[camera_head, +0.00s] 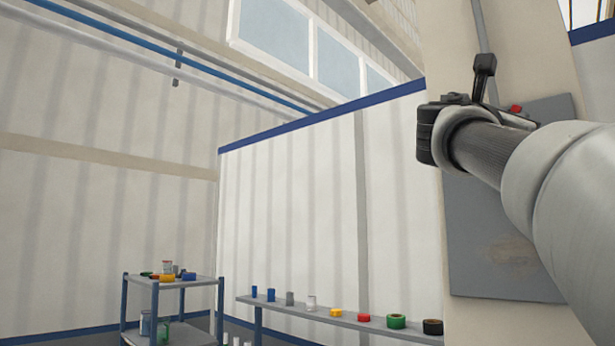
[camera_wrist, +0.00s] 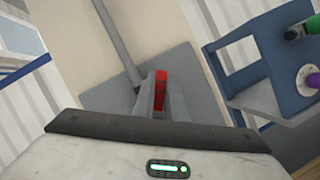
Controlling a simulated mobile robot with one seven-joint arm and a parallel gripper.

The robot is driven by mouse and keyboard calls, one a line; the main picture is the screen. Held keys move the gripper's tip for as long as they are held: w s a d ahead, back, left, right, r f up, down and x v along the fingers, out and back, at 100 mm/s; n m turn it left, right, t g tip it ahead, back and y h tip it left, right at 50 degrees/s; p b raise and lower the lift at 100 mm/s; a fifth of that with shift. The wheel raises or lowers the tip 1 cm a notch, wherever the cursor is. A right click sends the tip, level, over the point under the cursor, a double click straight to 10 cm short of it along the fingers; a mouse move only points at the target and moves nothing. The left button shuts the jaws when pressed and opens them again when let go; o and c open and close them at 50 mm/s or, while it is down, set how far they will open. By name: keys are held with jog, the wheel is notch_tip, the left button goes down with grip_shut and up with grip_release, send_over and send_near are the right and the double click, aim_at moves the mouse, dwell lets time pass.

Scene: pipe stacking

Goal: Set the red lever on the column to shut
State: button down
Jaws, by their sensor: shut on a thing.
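The red lever (camera_wrist: 161,88) shows in the wrist view as a red bar between the two fingers of my gripper (camera_wrist: 159,98). My gripper is shut on it. In the head view only a small red bit of the lever (camera_head: 516,109) shows beside my gripper (camera_head: 484,95), in front of the grey panel (camera_head: 490,250) on the column (camera_head: 452,60). My arm and wrist hide the rest of the lever and its mount. Whether the lever stands at open or shut cannot be told from these frames.
A blue-grey cart (camera_head: 152,300) with cans and coloured rolls stands at the lower left. A narrow shelf (camera_head: 270,302) with several cups and rolls runs along the white wall. A blue frame with coloured knobs (camera_wrist: 250,75) is at the right in the wrist view.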

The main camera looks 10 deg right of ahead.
jog(key=shift+s+d+f+m+g+y+p, duration=0.1)
jog(key=shift+s+d+f+m+g+y, duration=0.45)
jog(key=shift+m, duration=1.55)
jog(key=shift+s+a+f+m+g+y+p, duration=0.15)
jog(key=shift+f+m+g, duration=0.8)
jog(key=shift+m, duration=1.15)
jog(key=shift+s+d+f+m+g+y+p, duration=0.1)
jog(key=shift+s+d+f+m+g+y, duration=0.4)
jog(key=shift+m, duration=1.6)
jog(key=shift+w+a+f, duration=0.15)
jog(key=shift+w+f, duration=0.1)
jog(key=shift+f, duration=0.15)
jog(key=c, duration=1.9)
grip_release()
jog(key=shift+o, duration=0.5)
jog(key=b+v, duration=0.1)
jog(key=v, duration=1.6)
jog(key=shift+a, duration=0.25)
